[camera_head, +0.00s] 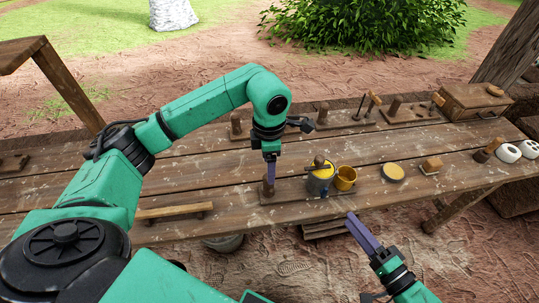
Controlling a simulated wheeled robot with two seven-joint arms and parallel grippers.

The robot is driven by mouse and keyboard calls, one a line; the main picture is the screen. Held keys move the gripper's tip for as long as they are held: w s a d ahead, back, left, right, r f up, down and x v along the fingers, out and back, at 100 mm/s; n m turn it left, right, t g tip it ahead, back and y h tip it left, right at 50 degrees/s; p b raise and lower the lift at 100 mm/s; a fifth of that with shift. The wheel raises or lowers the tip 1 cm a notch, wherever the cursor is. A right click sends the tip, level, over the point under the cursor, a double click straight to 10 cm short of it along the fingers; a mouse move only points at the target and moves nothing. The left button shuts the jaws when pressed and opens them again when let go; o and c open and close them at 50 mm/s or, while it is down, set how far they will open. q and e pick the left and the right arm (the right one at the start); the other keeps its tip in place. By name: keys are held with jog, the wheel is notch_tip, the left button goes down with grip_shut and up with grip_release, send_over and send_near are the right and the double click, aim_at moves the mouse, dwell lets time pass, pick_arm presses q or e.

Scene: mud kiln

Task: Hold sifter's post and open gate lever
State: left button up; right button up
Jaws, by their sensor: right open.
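The sifter's wooden post (268,188) stands upright at the left end of a low wooden base (290,197) on the table. A yellow drum-like part (320,181) with a wooden knob on top sits at the base's right end. A small dark piece, which may be the gate lever, shows on its front, too small to be sure. My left gripper (270,178) points down at the post's top, seen edge-on; whether its fingers grip the post is unclear. My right gripper (350,221) is open and empty, in front of the table's near edge, right of and below the sifter.
A yellow cup (346,178) stands close right of the drum. A yellow-topped disc (393,172), a wooden block (431,165) and white round items (508,153) lie farther right. Post-and-lever stands (345,119) and a wooden chest (476,101) line the back. A wooden bar (174,211) lies left.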

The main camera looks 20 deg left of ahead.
aim_at(269, 187)
pick_arm(q)
notch_tip(269, 187, down, 11)
jog(key=shift+r, duration=0.2)
grip_shut()
dwell(0.5)
